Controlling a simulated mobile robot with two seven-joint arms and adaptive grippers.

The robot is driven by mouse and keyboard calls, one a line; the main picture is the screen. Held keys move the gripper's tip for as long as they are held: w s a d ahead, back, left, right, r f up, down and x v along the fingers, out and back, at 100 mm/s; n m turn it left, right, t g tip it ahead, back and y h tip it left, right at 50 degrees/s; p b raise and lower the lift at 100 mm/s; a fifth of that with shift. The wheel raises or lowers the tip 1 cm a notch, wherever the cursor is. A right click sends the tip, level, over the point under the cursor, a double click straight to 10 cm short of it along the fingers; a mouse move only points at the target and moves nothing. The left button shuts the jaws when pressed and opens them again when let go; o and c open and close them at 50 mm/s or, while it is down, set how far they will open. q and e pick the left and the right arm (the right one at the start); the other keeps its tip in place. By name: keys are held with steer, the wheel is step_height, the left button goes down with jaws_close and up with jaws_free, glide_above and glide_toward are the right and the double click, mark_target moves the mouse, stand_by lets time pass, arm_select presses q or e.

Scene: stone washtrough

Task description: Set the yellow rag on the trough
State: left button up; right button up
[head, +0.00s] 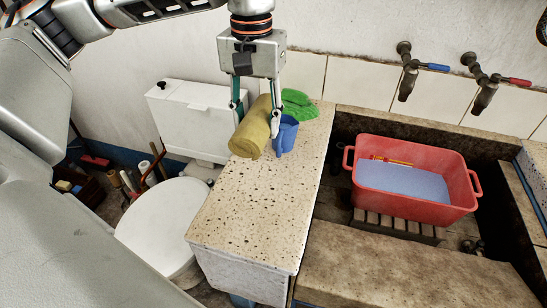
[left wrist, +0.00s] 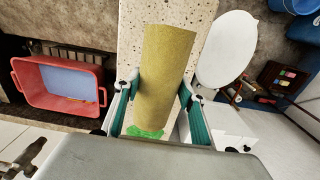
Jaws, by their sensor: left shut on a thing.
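The yellow rag (head: 252,128) is a rolled, mustard-coloured bundle above the back part of the speckled stone counter. My left gripper (head: 256,125) points down and is shut on it, with a finger on each side. In the left wrist view the rag (left wrist: 165,65) lies between the two fingers (left wrist: 158,100). Whether it touches the counter I cannot tell. The stone trough (head: 335,195) is to the right of the counter, with a red basin (head: 425,208) of bluish water in it. My right gripper is not in view.
A blue mug (head: 286,135) and a green cloth (head: 299,104) are close beside the rag on the speckled counter (head: 255,205). The counter's front is clear. Two taps (head: 407,80) jut from the wall above the basin. A white toilet (head: 165,225) stands to the left.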

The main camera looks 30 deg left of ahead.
arm_select(q)
step_height(320, 180, down, 15)
steer(key=b, duration=0.2)
steer(key=shift+f+b, duration=0.1)
steer(key=shift+b, duration=0.3)
step_height(320, 180, down, 4)
steer(key=shift+f+b, duration=0.15)
steer(key=shift+b, duration=0.25)
steer(key=shift+f, duration=0.2)
steer(key=o, duration=1.2)
steer(key=shift+o, duration=0.2)
